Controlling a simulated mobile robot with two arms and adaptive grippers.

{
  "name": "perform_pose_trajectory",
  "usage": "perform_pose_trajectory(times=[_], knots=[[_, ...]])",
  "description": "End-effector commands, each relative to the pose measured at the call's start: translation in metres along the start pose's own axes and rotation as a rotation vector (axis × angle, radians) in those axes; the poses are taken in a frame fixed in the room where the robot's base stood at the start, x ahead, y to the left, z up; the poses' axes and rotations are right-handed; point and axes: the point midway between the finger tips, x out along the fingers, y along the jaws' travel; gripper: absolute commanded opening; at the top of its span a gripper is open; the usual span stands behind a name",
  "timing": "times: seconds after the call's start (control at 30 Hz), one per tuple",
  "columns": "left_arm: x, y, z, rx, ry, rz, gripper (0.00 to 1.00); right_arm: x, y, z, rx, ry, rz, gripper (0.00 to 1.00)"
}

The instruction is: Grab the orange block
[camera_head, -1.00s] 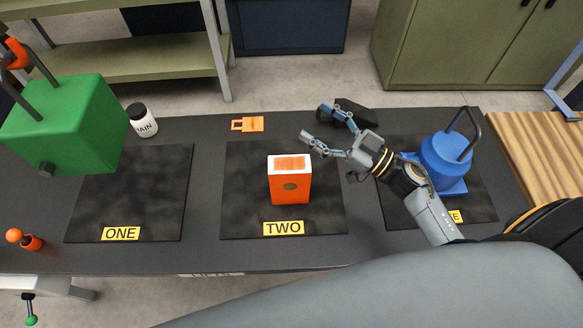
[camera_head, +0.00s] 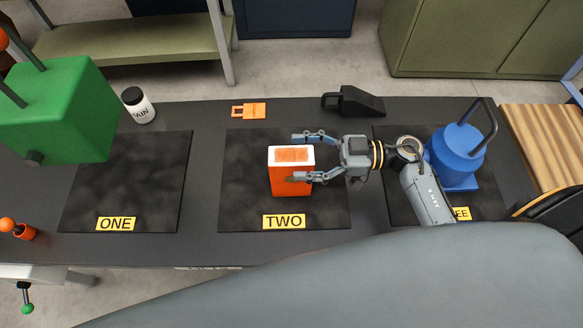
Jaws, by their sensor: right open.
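The orange block (camera_head: 284,184), with a white-rimmed top, stands upright on the dark mat marked TWO. My right gripper (camera_head: 299,158) comes in from the right, its fingers pointing left. It is open, one finger beyond the far side of the block's top and the other in front of the block's near face. The near finger hides a small part of that face. I cannot tell whether either finger touches the block. My left gripper is not in view.
A green block with a handle (camera_head: 55,110) looms at left. A white jar (camera_head: 138,106), an orange tag (camera_head: 249,111) and a black wedge (camera_head: 355,102) stand along the back. A blue object (camera_head: 454,158) is on the right mat. Mat ONE (camera_head: 130,180) is clear.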

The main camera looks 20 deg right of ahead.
Motion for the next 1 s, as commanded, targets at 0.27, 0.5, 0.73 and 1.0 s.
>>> perform_pose_trajectory(times=[0.27, 0.5, 0.73, 1.0], knots=[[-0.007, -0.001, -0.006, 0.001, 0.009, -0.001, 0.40, 0.025, 0.000, -0.001, 0.000, 0.000, 0.000, 0.74], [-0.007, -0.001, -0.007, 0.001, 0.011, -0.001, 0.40, 0.025, -0.001, 0.000, 0.000, 0.000, 0.000, 0.59], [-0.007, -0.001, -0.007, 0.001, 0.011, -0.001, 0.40, 0.025, -0.001, 0.000, 0.000, 0.000, 0.000, 0.12], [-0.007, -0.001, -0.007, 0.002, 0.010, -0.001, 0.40, 0.025, 0.000, -0.002, -0.002, 0.003, 0.000, 0.00]])
